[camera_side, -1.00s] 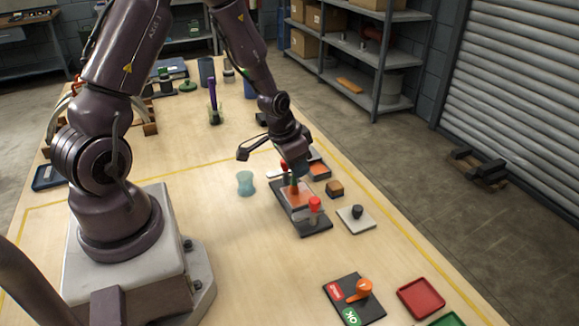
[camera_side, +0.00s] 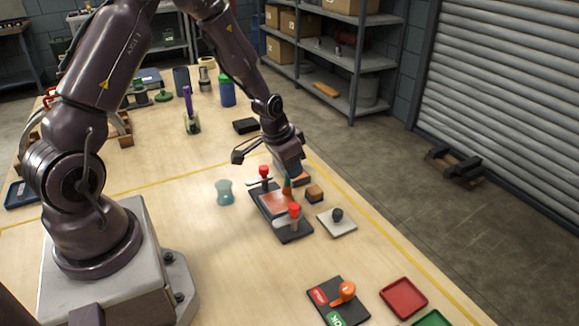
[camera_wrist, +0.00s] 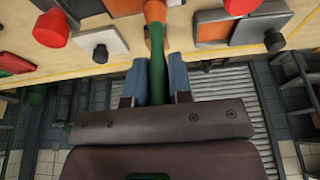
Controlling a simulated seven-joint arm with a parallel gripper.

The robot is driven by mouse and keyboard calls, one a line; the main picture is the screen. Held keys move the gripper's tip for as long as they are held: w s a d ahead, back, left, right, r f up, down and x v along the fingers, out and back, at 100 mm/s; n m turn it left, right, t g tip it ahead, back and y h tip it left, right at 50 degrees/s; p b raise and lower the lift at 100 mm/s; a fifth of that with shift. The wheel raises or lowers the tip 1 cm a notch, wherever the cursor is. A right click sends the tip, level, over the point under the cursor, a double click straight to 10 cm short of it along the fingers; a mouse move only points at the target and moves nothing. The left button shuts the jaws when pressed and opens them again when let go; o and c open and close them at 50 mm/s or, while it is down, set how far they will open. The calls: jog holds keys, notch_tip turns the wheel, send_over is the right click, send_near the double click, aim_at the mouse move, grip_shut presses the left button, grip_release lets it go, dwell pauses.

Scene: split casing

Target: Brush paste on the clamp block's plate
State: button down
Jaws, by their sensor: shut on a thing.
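The clamp block (camera_side: 297,237) is a dark slab with a copper-orange plate (camera_side: 273,204) on it and a red-knobbed clamp at each end. The near knob (camera_side: 295,209) and far knob (camera_side: 264,170) also show in the wrist view, near knob (camera_wrist: 50,29) at left, far knob (camera_wrist: 240,4) at right. My gripper (camera_side: 289,172) is shut on a brush, whose green handle (camera_wrist: 157,75) and orange collar (camera_wrist: 155,12) lie between the fingers in the wrist view. The brush points down at the plate's right side. I cannot tell whether its tip touches; any paste is unclear.
A grey plate with a black knob (camera_side: 337,218) and a small wooden block (camera_side: 314,194) lie right of the clamp block. A translucent teal cup (camera_side: 224,192) stands left. A red tray (camera_side: 403,298) and a switch panel (camera_side: 338,301) lie in front.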

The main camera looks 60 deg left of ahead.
jog(key=shift+r, duration=3)
jog(key=shift+r, duration=1.5)
jog(key=shift+t, duration=0.3)
jog(key=shift+a+f, duration=0.2)
jog(key=shift+f, duration=1.6)
jog(key=shift+a+f, duration=0.15)
jog(key=shift+f, duration=1.65)
jog(key=shift+f, duration=1)
jog(key=shift+s, duration=1.8)
